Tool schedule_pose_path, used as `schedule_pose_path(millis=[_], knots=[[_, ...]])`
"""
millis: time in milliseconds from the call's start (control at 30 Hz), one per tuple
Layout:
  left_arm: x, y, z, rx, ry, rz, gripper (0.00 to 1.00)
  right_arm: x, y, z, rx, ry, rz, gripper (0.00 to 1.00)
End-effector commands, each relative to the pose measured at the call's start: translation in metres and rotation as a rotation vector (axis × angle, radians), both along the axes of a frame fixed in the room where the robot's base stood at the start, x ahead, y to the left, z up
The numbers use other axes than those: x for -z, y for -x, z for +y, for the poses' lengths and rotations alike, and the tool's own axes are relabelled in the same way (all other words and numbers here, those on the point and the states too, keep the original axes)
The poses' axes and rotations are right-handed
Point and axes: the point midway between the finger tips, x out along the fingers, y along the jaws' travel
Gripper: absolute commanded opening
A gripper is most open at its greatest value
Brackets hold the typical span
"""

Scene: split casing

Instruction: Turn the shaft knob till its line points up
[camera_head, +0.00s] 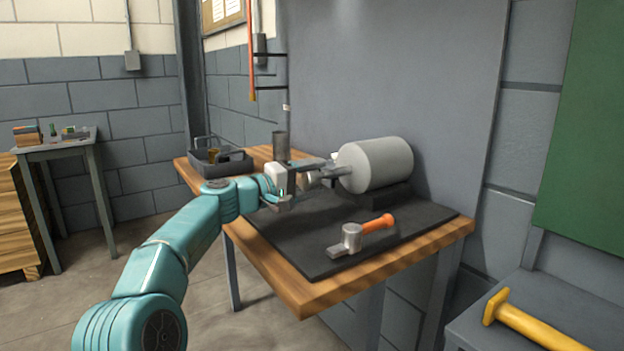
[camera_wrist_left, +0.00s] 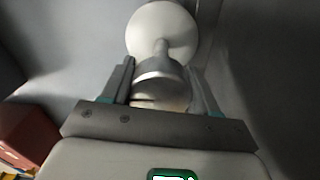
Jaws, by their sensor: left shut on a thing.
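The pale grey cylindrical casing (camera_head: 378,164) lies on its side on a dark block on the workbench. Its shaft end faces left, toward my left arm. My left gripper (camera_head: 324,174) is shut on the metal shaft knob (camera_head: 314,181), with one finger on each side. In the left wrist view the knob (camera_wrist_left: 160,82) sits between the two fingers, in front of the casing's round end (camera_wrist_left: 162,32). A short dark mark shows low on the knob, partly hidden by the gripper body; I cannot tell which way the line points. My right gripper is not in view.
A dark tray (camera_head: 222,165) and a grey cylinder (camera_head: 281,146) stand toward the bench's back left.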

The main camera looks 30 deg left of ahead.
Motion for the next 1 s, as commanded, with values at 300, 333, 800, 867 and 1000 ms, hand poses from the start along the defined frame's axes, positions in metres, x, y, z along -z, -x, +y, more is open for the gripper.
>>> schedule_pose_path(millis=[300,333,800,867,1000], knots=[[0.000,0.000,-0.001,0.002,0.001,0.001,0.84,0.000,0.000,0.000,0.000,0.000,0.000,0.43],[0.000,0.000,-0.001,0.002,0.001,0.001,0.84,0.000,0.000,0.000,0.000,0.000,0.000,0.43],[0.003,0.076,0.033,-0.004,0.001,0.002,0.84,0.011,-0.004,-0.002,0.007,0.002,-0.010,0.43],[0.003,0.090,0.039,-0.004,0.001,0.001,0.84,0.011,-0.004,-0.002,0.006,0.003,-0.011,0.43],[0.003,0.120,0.051,-0.003,0.002,0.001,0.84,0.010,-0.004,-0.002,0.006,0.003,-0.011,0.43]])
